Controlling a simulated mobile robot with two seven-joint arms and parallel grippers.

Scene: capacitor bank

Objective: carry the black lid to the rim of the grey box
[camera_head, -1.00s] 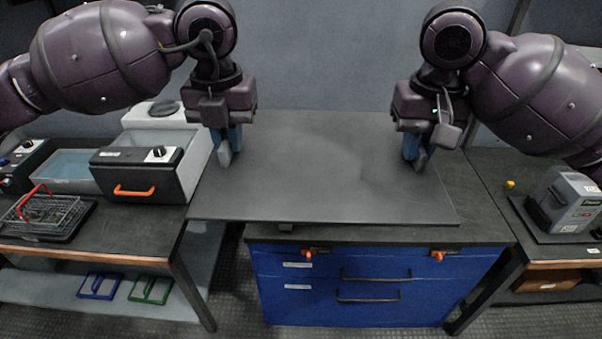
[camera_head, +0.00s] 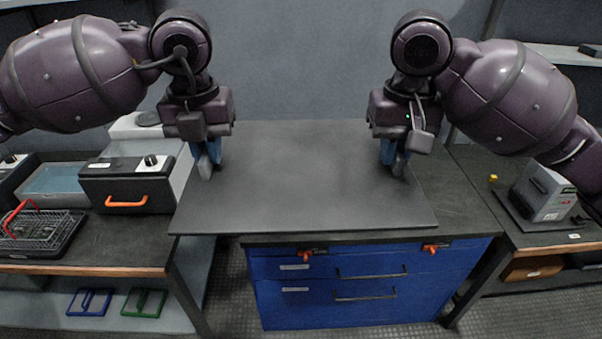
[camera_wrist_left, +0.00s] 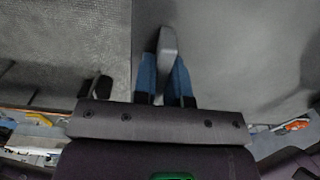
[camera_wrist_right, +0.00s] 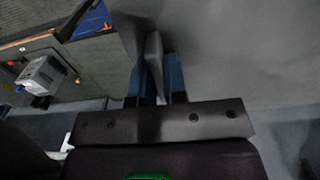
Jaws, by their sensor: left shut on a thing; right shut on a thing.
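The black lid (camera_head: 300,195) is a wide, flat dark panel, roughly level above the bench with the blue drawers. My left gripper (camera_head: 207,165) is shut on a grey upright grip near the lid's left side; this grip also shows in the left wrist view (camera_wrist_left: 167,45). My right gripper (camera_head: 394,160) is shut on a matching grip near the right side, seen in the right wrist view (camera_wrist_right: 154,48). A light grey box (camera_head: 184,178) with a black front and orange handle stands left of the lid. I cannot tell whether it is the task's grey box.
The blue drawer cabinet (camera_head: 340,298) with orange latches is below the lid. A wire basket (camera_head: 42,228) sits on the left bench. A grey device (camera_head: 542,192) and a small yellow thing (camera_head: 493,177) are on the right bench. Dark bench top shows right of the lid.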

